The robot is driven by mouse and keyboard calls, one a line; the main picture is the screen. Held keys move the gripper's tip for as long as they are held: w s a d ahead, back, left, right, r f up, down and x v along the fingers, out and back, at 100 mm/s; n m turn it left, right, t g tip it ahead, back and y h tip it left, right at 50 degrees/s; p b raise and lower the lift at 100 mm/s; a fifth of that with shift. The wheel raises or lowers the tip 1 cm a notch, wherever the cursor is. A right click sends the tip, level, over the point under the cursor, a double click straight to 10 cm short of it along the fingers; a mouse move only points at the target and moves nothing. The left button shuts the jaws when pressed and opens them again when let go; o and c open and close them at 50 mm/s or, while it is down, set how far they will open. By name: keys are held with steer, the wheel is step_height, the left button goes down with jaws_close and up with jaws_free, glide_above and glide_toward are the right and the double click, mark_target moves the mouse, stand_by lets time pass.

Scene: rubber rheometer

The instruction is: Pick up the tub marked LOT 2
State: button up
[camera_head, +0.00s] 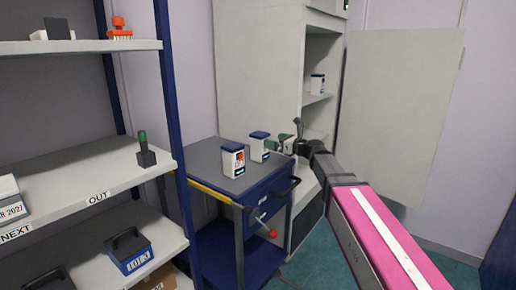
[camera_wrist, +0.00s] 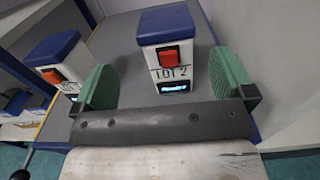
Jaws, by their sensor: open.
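The tub marked LOT 2 (camera_wrist: 172,60) stands upright on the cart top, white with a dark blue lid and a red tab on its front. In the wrist view it is between and beyond the two green fingers of my gripper (camera_wrist: 163,76), which are wide apart. In the head view this tub (camera_head: 259,149) is just left of my gripper (camera_head: 284,146).
The cart (camera_head: 212,155) has a grey top and blue drawer. Behind it a grey cabinet (camera_head: 250,70) has its door (camera_head: 400,110) open, with another tub (camera_head: 317,84) on a shelf. A rack (camera_head: 90,185) with bins and signs stands at the left.

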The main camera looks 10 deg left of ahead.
mark_target(261, 137)
steer(key=x, duration=0.8)
steer(key=shift+w+a+f, duration=0.15)
steer(key=shift+w, duration=0.3)
steer(key=c, duration=1.1)
